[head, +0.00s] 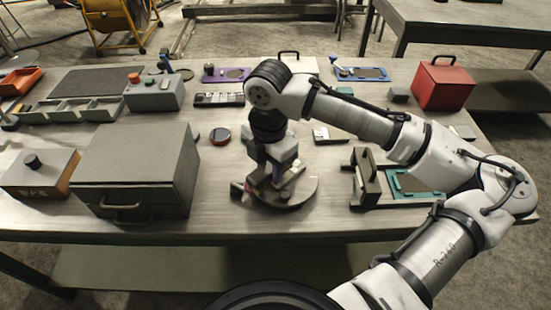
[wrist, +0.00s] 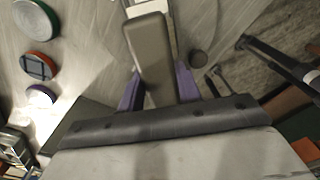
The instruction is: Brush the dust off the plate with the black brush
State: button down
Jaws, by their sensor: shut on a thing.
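My gripper (head: 265,185) is low over the round grey plate (head: 307,190) near the table's front edge, in the head view. In the wrist view, its purple fingers (wrist: 158,88) are shut on a dark grey-brown block, apparently the black brush (wrist: 150,48). The brush is hard to make out in the head view behind the gripper. I cannot tell whether its bristles touch the plate. A short dark knob stands on the plate. The gripper and wrist hide part of the plate, and no dust can be made out clearly.
A grey box (head: 135,165) stands left of the plate. A frame with a teal panel (head: 412,184) is to its right. A round dark-and-red puck (head: 220,135) lies behind-left. A red box (head: 443,84) stands at the back right.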

jog(key=shift+w+d+f, duration=0.1)
jog(key=shift+w+d, duration=0.8)
jog(key=shift+d, duration=0.15)
jog(key=shift+s+a+p, duration=0.55)
jog(key=shift+s+a, duration=0.5)
jog(key=shift+a, duration=0.1)
jog(key=shift+w+d+f, duration=0.2)
jog(key=shift+w+d, duration=0.85)
jog(key=shift+d, duration=0.05)
jog(key=shift+s+a, duration=1)
jog(key=shift+a, duration=0.1)
jog(key=shift+w+d+f, duration=0.2)
jog(key=shift+w+d, duration=0.8)
jog(key=shift+d, duration=0.15)
notch_tip(320, 180, up, 6)
jog(key=p, duration=0.5)
